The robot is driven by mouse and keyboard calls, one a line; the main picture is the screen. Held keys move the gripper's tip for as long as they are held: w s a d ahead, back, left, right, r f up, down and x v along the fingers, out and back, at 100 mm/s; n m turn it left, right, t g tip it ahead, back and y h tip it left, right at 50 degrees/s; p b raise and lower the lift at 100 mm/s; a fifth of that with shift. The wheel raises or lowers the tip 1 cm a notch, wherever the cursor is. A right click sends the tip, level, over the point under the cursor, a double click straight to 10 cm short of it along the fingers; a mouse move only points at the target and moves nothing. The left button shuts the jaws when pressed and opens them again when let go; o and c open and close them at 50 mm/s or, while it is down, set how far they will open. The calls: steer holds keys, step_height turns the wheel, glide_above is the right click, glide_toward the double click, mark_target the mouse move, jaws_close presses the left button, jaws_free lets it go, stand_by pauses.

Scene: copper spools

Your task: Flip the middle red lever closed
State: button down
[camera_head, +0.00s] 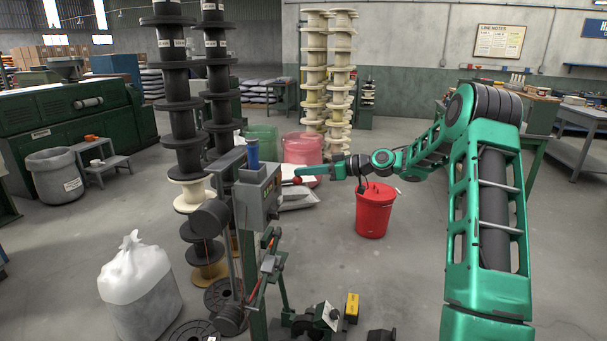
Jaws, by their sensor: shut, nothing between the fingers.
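A grey control box (258,196) stands on the green post machine left of centre. A small red knob (297,180), which looks like the end of the red lever, shows just right of the box. The lever's shaft and its exact position are too small to make out. My gripper (306,172) reaches in from the right at the end of my green arm. It is shut and empty, with its tip right beside the red knob. I cannot tell whether they touch.
A red lidded bucket (374,212) stands on the floor below my wrist. Tall stacks of dark spools (178,90) rise behind the machine. A filled white sack (138,285) is at left. Floor right of the bucket is clear.

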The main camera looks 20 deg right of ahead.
steer(key=shift+s+d+f, duration=0.15)
steer(key=shift+d+f, duration=0.1)
steer(key=shift+f, duration=0.25)
steer(key=shift+s+d+f, duration=0.15)
steer(key=shift+d+f, duration=0.05)
steer(key=shift+f, duration=0.25)
step_height(320, 180, up, 5)
steer(key=w, duration=0.1)
steer(key=s+d+f, duration=0.2)
steer(key=s+d, duration=0.3)
steer(key=d, duration=0.2)
steer(key=shift+s, duration=0.4)
steer(key=shift+a, duration=0.2)
